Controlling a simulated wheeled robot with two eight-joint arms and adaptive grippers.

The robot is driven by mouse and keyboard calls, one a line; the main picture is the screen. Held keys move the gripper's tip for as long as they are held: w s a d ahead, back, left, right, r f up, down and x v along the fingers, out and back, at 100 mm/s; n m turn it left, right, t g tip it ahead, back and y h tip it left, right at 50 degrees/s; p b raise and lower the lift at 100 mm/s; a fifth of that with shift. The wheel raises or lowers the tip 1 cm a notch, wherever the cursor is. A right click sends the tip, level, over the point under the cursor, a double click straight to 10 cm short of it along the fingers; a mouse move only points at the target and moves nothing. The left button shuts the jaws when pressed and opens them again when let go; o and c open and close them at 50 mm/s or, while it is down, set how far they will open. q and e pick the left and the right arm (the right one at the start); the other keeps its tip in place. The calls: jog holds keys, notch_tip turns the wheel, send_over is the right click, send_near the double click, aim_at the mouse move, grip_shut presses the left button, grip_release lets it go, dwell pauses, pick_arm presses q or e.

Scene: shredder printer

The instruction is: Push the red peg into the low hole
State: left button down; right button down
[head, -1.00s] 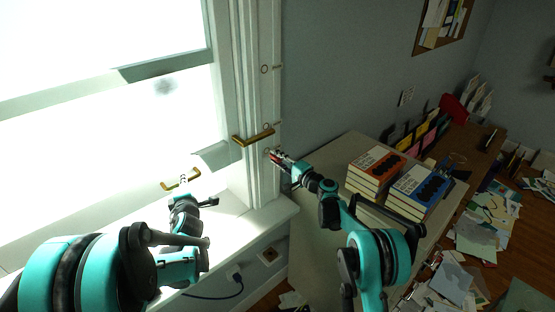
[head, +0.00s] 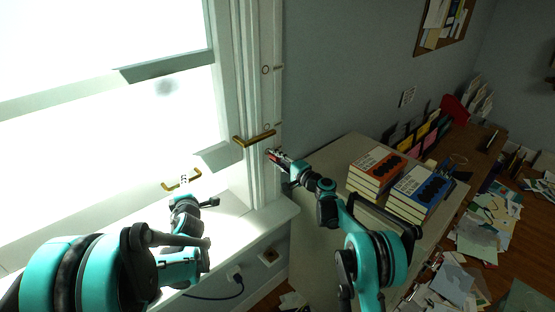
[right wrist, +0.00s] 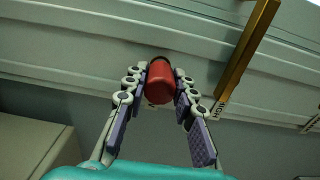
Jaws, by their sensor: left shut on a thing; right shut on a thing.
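The red peg (right wrist: 160,85) is between the fingers of my right gripper (right wrist: 161,88), which is shut on it. In the right wrist view the peg's far end meets the white window frame, where a dark rim shows; the peg hides the hole itself. In the head view my right gripper (head: 275,157) is at the frame post, just below the brass handle (head: 254,138). A ring-shaped mark (head: 266,127) sits above the handle, and another ring (head: 265,70) is higher on the post. My left gripper (head: 184,182) is at the brass handle (head: 168,186) low on the window, shut on it.
The brass handle also shows close to the right of my right gripper in the right wrist view (right wrist: 244,55). Stacked books (head: 415,190) stand on a cabinet at right. A windowsill (head: 245,228) lies below the post. Papers litter the floor at right.

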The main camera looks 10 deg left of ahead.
jog(key=shift+x, duration=1.05)
jog(key=c, duration=1.2)
grip_release()
jog(key=shift+s, duration=0.1)
jog(key=shift+o, duration=0.2)
jog(key=shift+d, duration=0.1)
jog(key=v, duration=1.1)
jog(key=shift+s+d, duration=0.25)
jog(key=shift+s, duration=0.05)
